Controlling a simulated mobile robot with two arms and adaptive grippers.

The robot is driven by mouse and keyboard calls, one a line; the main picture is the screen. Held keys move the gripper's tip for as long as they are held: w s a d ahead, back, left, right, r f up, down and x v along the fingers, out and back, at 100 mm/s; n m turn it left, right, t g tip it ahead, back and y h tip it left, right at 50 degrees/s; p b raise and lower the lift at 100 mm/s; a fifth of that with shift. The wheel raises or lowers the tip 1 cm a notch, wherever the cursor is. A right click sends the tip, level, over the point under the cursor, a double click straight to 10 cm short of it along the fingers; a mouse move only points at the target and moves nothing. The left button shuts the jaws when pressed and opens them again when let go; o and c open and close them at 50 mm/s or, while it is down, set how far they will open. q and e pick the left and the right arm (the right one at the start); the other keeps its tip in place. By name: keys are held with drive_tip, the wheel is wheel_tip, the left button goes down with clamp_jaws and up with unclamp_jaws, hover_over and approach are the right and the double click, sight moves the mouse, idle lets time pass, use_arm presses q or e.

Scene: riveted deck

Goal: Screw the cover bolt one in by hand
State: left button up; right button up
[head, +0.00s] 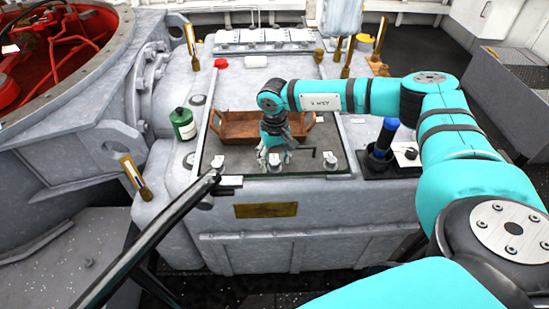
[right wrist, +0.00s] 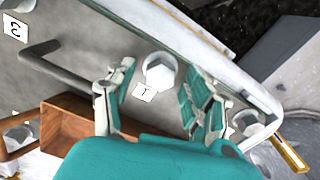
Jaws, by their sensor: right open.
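Cover bolt one, a pale hex-headed bolt (right wrist: 160,73), stands beside a small label marked 1 (right wrist: 144,92) in the right wrist view. My right gripper (right wrist: 157,88) is open, its teal and grey fingers to either side of the bolt. I cannot tell whether they touch it. In the head view my right gripper (head: 275,158) points down at the front of the grey cover plate (head: 247,168) and largely hides the bolt. How deep the bolt sits is not visible. My left gripper is not in view.
A wooden tray (head: 234,139) sits behind the gripper. A dark L-shaped bar (right wrist: 58,66) lies near it. Other bolts (head: 217,162) (head: 330,161) stand along the plate's front. A green bottle (head: 183,124) is left; a blue-handled tool (head: 385,136) is right. A dark rod (head: 150,236) crosses the lower left.

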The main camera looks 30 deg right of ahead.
drive_tip(key=shift+c, duration=0.3)
clamp_jaws()
drive_tip(key=shift+m, duration=0.3)
